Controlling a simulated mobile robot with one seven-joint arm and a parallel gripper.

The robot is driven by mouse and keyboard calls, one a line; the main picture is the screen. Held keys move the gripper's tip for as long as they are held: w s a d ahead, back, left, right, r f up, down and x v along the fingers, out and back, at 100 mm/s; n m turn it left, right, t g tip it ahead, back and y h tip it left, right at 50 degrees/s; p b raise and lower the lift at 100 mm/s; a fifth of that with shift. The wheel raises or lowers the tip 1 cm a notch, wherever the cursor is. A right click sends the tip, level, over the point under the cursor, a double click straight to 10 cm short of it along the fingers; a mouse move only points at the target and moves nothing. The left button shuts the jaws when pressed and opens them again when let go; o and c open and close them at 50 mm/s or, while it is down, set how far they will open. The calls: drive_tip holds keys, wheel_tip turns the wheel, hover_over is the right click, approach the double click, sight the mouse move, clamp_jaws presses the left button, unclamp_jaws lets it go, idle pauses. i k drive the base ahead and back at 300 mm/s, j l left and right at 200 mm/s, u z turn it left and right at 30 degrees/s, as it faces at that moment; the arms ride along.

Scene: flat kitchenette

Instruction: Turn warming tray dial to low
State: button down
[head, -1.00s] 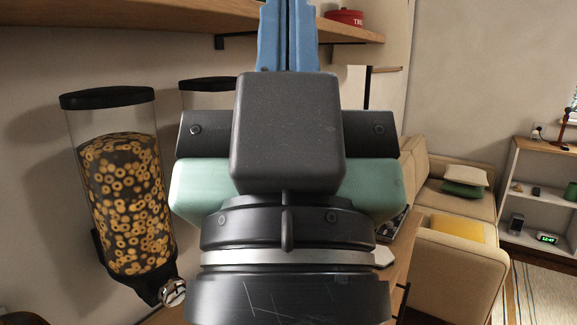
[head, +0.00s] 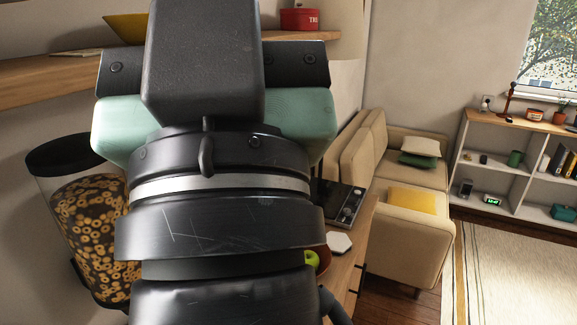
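A black appliance (head: 347,203) with small silver knobs along its right side sits on the wooden counter, just right of my arm; it looks like the warming tray. Its left part is hidden behind my arm. The knobs are too small to read a dial setting. My gripper (head: 205,62) is raised at the top of the head view, up and left of the appliance and apart from it in the picture. Its fingers are out of the frame or hidden behind its dark housing, so its opening does not show.
A cereal dispenser (head: 90,235) stands at the left. A wooden shelf (head: 45,82) with a red tin (head: 300,19) runs above. A bowl with a green apple (head: 311,259) and a white hexagonal piece (head: 339,243) lie on the counter (head: 352,262). A sofa (head: 420,226) stands beyond.

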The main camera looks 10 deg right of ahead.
sight(347, 212)
drive_tip(key=i+l+u, duration=0.1)
drive_tip(key=i+l, duration=1.6)
drive_tip(key=l, duration=0.15)
